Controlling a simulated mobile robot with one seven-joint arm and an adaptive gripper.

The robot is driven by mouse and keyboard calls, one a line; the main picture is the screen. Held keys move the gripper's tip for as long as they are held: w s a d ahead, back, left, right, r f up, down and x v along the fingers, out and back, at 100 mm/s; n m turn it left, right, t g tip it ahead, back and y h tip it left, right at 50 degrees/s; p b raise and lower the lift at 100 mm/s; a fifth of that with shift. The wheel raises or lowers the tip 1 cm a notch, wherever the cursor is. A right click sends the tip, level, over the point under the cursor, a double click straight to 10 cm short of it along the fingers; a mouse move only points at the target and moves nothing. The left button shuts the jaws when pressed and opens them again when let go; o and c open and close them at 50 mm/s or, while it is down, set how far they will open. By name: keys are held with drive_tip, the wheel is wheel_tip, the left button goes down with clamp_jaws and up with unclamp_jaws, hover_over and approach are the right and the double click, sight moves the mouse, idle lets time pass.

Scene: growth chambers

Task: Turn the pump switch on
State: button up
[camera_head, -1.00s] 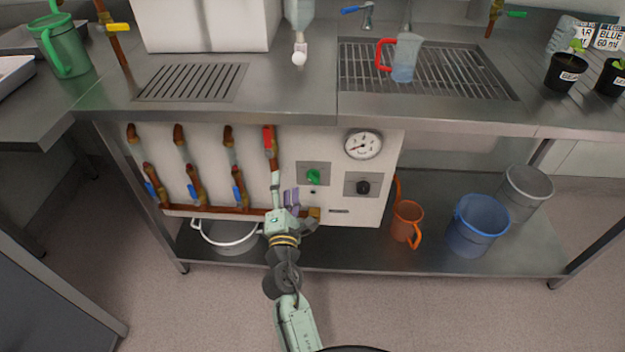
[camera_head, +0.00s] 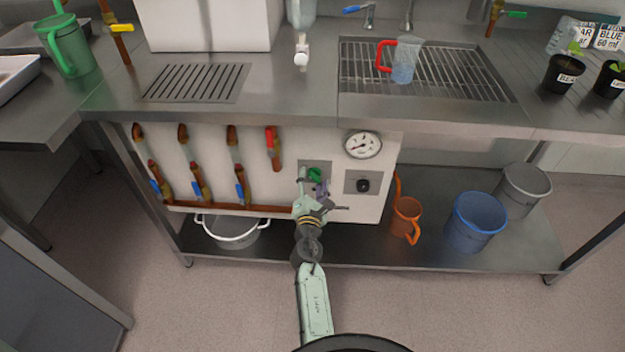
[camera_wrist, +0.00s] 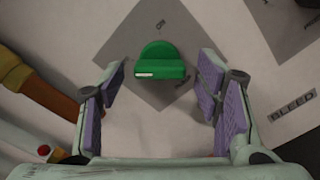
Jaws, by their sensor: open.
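The green switch knob (camera_head: 315,174) sits on a grey square plate (camera_head: 327,166) on the white panel under the bench. In the wrist view the green knob (camera_wrist: 160,62) lies ahead of my gripper (camera_wrist: 165,85), between the two purple-padded fingers and a little beyond their tips. A white mark shows at its lower left edge. My gripper (camera_head: 312,187) is open and empty in front of the knob, apart from it as far as I can tell. The arm hides part of the panel below. I cannot read the plate's markings clearly.
A black knob (camera_head: 362,186) on its own plate is to the right, under a round gauge (camera_head: 362,145). Pipes with blue-handled valves and one red-handled valve (camera_head: 272,142) are to the left. A brown pipe (camera_wrist: 40,85) runs close by my left finger.

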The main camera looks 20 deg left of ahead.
drive_tip(key=shift+w, duration=0.15)
drive_tip(key=shift+c, duration=0.3)
drive_tip(key=c, duration=1.1)
